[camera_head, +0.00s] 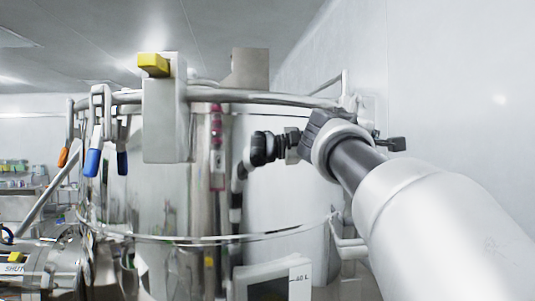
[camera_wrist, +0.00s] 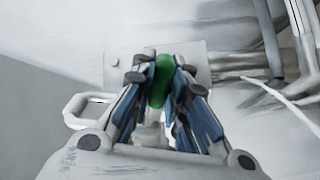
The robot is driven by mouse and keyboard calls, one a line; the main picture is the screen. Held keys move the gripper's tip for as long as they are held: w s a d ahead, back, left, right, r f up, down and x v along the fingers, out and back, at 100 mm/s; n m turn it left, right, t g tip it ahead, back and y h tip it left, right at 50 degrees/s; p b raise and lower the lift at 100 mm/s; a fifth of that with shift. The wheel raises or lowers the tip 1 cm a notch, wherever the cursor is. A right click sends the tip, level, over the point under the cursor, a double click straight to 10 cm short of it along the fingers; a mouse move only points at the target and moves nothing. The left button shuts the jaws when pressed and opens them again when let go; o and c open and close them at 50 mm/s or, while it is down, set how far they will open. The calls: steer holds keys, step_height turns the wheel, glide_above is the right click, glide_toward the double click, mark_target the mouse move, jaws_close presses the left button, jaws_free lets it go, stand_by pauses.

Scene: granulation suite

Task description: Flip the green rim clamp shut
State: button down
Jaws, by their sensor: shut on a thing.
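The green handle of the rim clamp (camera_wrist: 161,82) shows in the wrist view, upright between the fingers of my gripper (camera_wrist: 158,76). The blue-grey fingers are closed on it from both sides. The clamp's lower part is largely hidden by the fingers and my gripper body. In the head view my arm reaches from the lower right to the right side of the steel vessel's rim (camera_head: 262,97). The green handle cannot be made out there, and my fingertips cannot be clearly told from the dark parts around my wrist.
On the rim's left hang clamps with an orange handle (camera_head: 63,156) and blue handles (camera_head: 92,163). A grey post with a yellow block (camera_head: 153,64) stands at the front. A display box (camera_head: 272,284) sits low in front. A white wall (camera_head: 460,90) rises on the right.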

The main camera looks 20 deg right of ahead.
steer(key=shift+w+a+f+m+b, duration=0.3)
steer(key=shift+w+f+m+b, duration=0.25)
steer(key=shift+m+b, duration=1)
steer(key=shift+w+a+f+m+b, duration=0.4)
steer(key=shift+f+m+b, duration=0.35)
steer(key=shift+m+b, duration=0.75)
steer(key=shift+w+a+f+m+b, duration=0.25)
steer(key=shift+w+f+m+b, duration=0.3)
steer(key=shift+m+b, duration=1)
steer(key=shift+s+f+m, duration=0.1)
steer(key=shift+m, duration=0.4)
steer(key=c, duration=1.6)
jaws_free()
steer(key=shift+o, duration=0.2)
steer(key=shift+a, duration=0.1)
